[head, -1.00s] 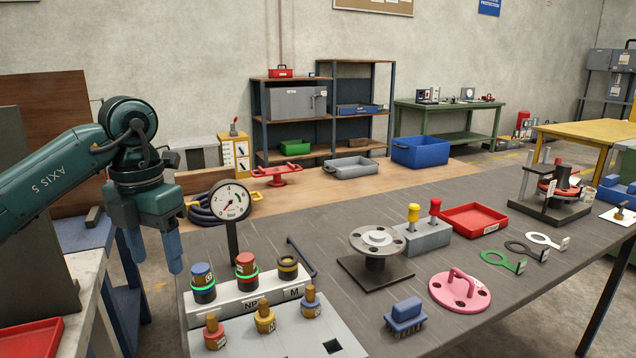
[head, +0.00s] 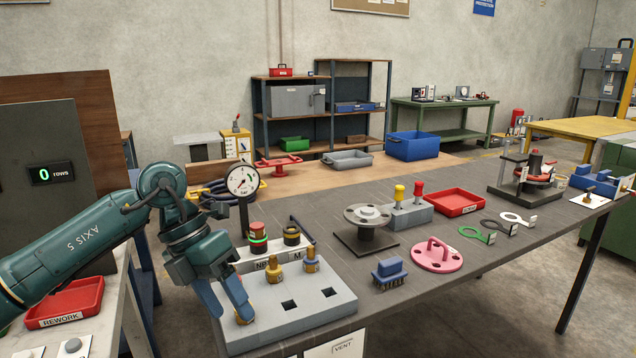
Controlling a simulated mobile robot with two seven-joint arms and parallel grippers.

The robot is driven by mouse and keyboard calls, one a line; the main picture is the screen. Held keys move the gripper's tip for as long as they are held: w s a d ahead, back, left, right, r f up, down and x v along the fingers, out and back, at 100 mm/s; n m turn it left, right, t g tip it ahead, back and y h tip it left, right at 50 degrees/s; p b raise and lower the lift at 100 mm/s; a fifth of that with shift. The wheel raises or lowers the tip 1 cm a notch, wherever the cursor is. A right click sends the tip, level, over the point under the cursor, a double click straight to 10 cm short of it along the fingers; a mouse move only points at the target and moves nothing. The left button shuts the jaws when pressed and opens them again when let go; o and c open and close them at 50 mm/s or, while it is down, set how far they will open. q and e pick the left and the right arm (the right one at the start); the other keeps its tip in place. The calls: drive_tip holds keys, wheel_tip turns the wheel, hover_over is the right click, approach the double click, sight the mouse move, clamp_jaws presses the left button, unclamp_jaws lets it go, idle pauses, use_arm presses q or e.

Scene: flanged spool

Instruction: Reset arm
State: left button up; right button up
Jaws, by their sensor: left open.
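My left gripper (head: 236,308) is open and points down over the left front of the grey fixture block (head: 300,318). A yellow-banded fitting (head: 273,268) and a blue-banded fitting (head: 311,261) stand upright on the block to the right. The grey flanged spool (head: 367,215) stands on its dark base at the table's middle. My right gripper is not in view.
A pressure gauge (head: 242,181) stands close behind my left gripper. A blue brush (head: 390,270) and a pink flange (head: 437,255) lie to the right. A red REWORK tray (head: 66,302) sits at left.

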use_arm(q)
drive_tip(key=s+d+r+n+t+h+p, duration=0.1)
drive_tip(key=s+d+n+h, duration=0.3)
drive_tip(key=d+h, duration=0.4)
drive_tip(key=s+d+r+n+h+p, duration=0.1)
drive_tip(key=s+d+n+h+p, duration=0.15)
drive_tip(key=d+h, duration=0.55)
drive_tip(key=a+f+n+t+y+p, duration=0.1)
drive_tip(key=a+f+n+t+y, duration=0.45)
drive_tip(key=n+t, duration=0.55)
drive_tip(key=a+f+n+t+y, duration=0.5)
drive_tip(key=f+n+t+y, duration=0.2)
drive_tip(key=n, duration=0.8)
drive_tip(key=s+a+f+n+g+y, duration=0.2)
drive_tip(key=s+a+f+n+g, duration=0.1)
drive_tip(key=s+f, duration=0.3)
drive_tip(key=s+a+f+n+g+y+p, duration=0.1)
drive_tip(key=s+a+f+n+g+y, duration=0.1)
drive_tip(key=s+f, duration=0.3)
wheel_tip(320, 180, down, 3)
drive_tip(key=shift+s+a+f+n+g+y, duration=0.2)
drive_tip(key=shift+s+a+n+g+y, duration=0.15)
drive_tip(key=shift+a+n+g, duration=0.35)
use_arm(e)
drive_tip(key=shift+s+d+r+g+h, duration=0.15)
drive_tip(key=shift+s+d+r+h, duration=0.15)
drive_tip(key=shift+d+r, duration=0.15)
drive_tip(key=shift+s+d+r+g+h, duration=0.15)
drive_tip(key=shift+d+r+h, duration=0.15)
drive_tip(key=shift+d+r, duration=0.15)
